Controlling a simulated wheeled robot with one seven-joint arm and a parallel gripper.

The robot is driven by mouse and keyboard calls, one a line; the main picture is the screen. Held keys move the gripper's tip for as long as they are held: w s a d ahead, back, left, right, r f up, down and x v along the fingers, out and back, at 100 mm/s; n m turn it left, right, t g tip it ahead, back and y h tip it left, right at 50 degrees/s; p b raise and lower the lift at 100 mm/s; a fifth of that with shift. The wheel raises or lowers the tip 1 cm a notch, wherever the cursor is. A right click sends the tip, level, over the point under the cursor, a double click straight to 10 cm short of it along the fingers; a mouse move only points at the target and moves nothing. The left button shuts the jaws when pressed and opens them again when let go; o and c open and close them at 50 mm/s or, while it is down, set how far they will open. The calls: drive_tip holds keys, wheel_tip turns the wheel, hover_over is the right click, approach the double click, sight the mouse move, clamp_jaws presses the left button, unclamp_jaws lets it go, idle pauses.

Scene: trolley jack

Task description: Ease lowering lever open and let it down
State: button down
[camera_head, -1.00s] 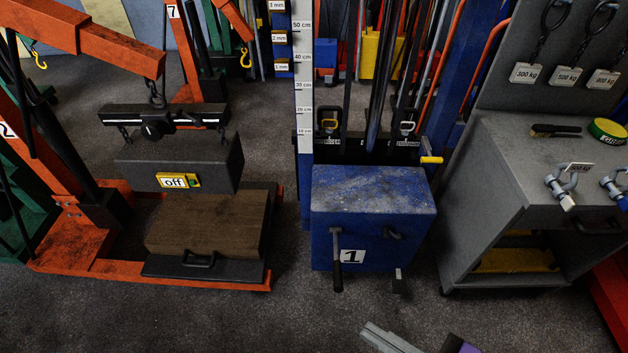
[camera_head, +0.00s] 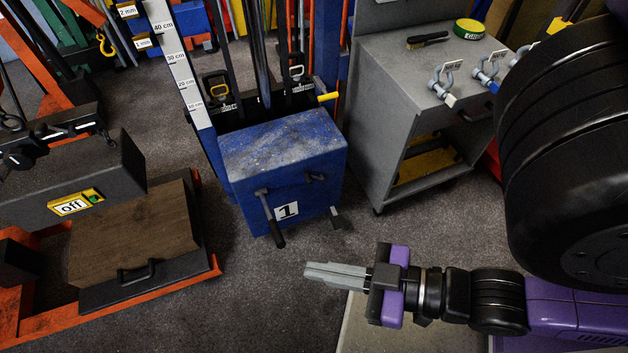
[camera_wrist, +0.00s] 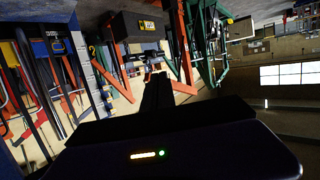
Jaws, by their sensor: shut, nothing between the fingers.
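The blue jack unit (camera_head: 290,160), marked 1, stands on the floor in the head view. A black-handled lever (camera_head: 272,220) hangs down on its front left. A short dark handle (camera_head: 315,177) sits on its upper front right, and a small dark pedal (camera_head: 337,218) shows low at its right. A yellow-ended lever (camera_head: 328,97) sticks out at the back right. I cannot tell which is the lowering lever. My gripper (camera_head: 308,273) is shut and empty, pointing left, below and apart from the unit. The wrist view shows no jack lever clearly.
An orange hoist with a magnet labelled off (camera_head: 72,203) hangs over a wooden block (camera_head: 140,235) at left. A grey cabinet (camera_head: 385,110) with shackles stands at right. A white scale (camera_head: 180,65) rises behind the unit. Floor between gripper and unit is clear.

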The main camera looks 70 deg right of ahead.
drive_tip(key=c, duration=2.2)
unclamp_jaws()
drive_tip(key=c, duration=1.8)
unclamp_jaws()
drive_tip(key=shift+f, duration=0.1)
drive_tip(key=o, duration=0.6)
drive_tip(key=b, duration=0.1)
drive_tip(key=f+b, duration=0.1)
drive_tip(key=w+f+b, duration=0.1)
drive_tip(key=shift+d+f+h, duration=0.25)
drive_tip(key=shift+d+h, duration=0.05)
drive_tip(key=m+h+b, duration=0.7)
drive_tip(key=h+b, duration=0.9)
drive_tip(key=b, duration=2.1)
approach(310, 181)
drive_tip(key=w+d, duration=0.2)
drive_tip(key=d, duration=0.1)
drive_tip(key=b+x, duration=0.1)
drive_tip(key=x, duration=0.6)
drive_tip(key=shift+w+a, duration=0.1)
drive_tip(key=shift+w, duration=0.05)
